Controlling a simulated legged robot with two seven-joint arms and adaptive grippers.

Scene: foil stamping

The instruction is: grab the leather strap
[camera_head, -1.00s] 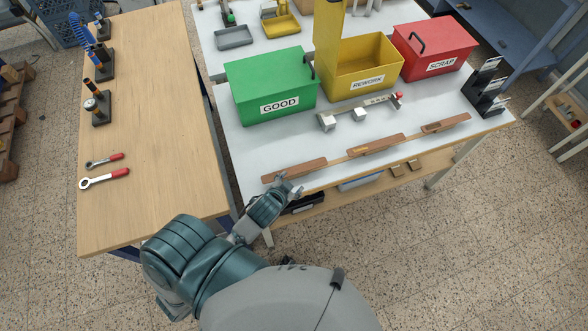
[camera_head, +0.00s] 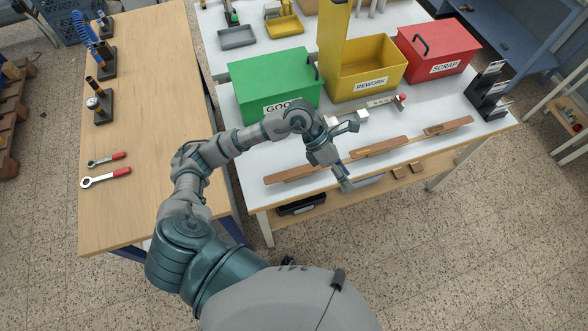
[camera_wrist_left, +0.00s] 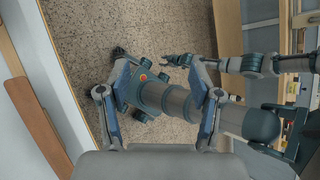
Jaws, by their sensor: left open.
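Three brown leather straps lie end to end along the front edge of the grey-topped table: a left one (camera_head: 290,176), a middle one (camera_head: 378,147) and a right one (camera_head: 449,126). My left gripper (camera_head: 347,155) is open and empty above the table front, around the gap between the left and middle straps.
Behind stand a green GOOD box (camera_head: 275,85), a yellow REWORK box (camera_head: 365,65) and a red SCRAP box (camera_head: 437,50). A fixture with pale blocks (camera_head: 380,101) sits just behind the straps. A black rack (camera_head: 488,92) stands at the right end.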

